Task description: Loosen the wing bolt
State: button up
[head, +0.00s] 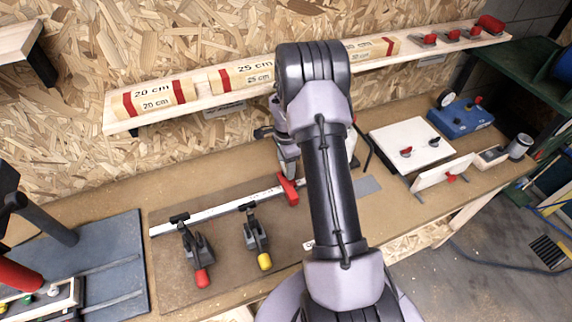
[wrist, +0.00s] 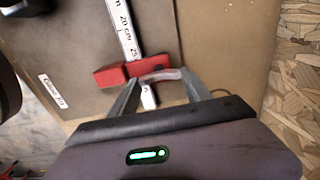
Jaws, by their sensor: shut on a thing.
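A red stop block (head: 288,190) sits across the right end of a white ruler rail (head: 218,207) on the bench. The wrist view shows the red block (wrist: 118,74) on the rail (wrist: 124,30), near its 25 cm mark. My gripper (wrist: 160,84) is at the block's side, its two fingers on either side of a pale, curved wing-shaped piece (wrist: 160,75). This looks like the wing bolt, and the gripper is shut on it. In the head view my gripper (head: 289,172) is just above the block, partly hidden by my arm, and the bolt cannot be made out.
Two toggle clamps, red-handled (head: 199,262) and yellow-handled (head: 258,246), stand in front of the rail. A shelf (head: 116,127) with wooden length blocks runs behind. A white board (head: 408,140) and a blue box (head: 462,118) are at the right.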

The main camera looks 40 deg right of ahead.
jog(key=n+b, duration=0.1)
jog(key=n, duration=0.3)
jog(key=shift+w+f, duration=0.1)
jog(key=n, duration=0.5)
jog(key=shift+b, duration=0.4)
jog(key=n, duration=0.5)
jog(key=shift+w+a+n, duration=0.1)
jog(key=shift+n, duration=0.3)
jog(key=shift+o, duration=0.2)
jog(key=shift+a+n, duration=0.15)
jog(key=shift+n, duration=2.15)
jog(key=shift+c, duration=0.2)
jog(key=o, duration=1.4)
jog(key=shift+p, duration=0.3)
